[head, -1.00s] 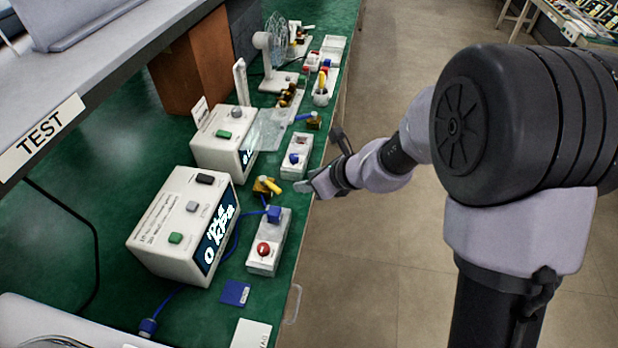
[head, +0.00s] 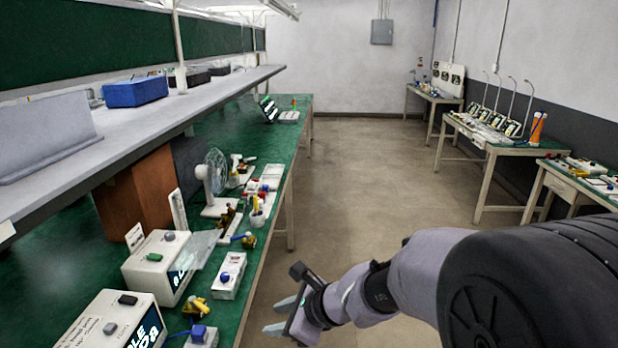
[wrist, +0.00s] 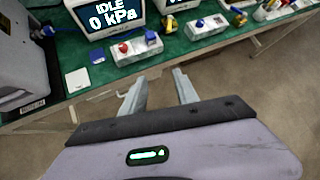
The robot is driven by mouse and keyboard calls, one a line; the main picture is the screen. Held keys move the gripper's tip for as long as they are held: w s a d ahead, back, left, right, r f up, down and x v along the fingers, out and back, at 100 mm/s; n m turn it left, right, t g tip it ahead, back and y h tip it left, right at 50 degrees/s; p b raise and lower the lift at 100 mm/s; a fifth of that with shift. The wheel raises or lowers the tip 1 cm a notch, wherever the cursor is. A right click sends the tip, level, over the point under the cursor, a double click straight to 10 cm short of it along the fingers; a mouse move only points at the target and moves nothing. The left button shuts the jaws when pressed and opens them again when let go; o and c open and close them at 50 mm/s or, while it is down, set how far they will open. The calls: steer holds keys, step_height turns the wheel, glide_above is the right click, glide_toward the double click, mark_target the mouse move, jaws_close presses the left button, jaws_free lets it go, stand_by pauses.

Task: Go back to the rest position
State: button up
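My gripper (head: 279,316) is beside the front edge of the green bench, over the floor side in the head view. Its two grey fingers are apart with nothing between them. In the wrist view the gripper (wrist: 160,84) also shows two separate, empty fingers pointing toward the bench edge. The nearer white pump box (wrist: 103,14) reads "IDLE 0 kPa" in the wrist view. In front of it lies a white control box (wrist: 136,48) with a red button and a blue part. A second white pump box (head: 163,262) stands farther along the bench.
The green bench (head: 238,232) runs along the left, with a grey shelf (head: 105,150) above it. A small fan (head: 213,172) and several small parts stand on it. The aisle floor (head: 350,180) is clear. Other tables (head: 490,146) stand at the right.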

steer(key=s+d+r+n+h, duration=0.1)
steer(key=s+d+r+n, duration=0.4)
steer(key=s+r+n, duration=0.4)
steer(key=s+d+n+h, duration=0.4)
steer(key=s+d+n, duration=0.3)
steer(key=s+d, duration=0.3)
steer(key=shift+s+d+r+t+h, duration=0.2)
steer(key=shift+s+t+h, duration=0.2)
steer(key=shift+s, duration=0.75)
steer(key=shift+a+n, duration=0.2)
steer(key=shift+n, duration=0.1)
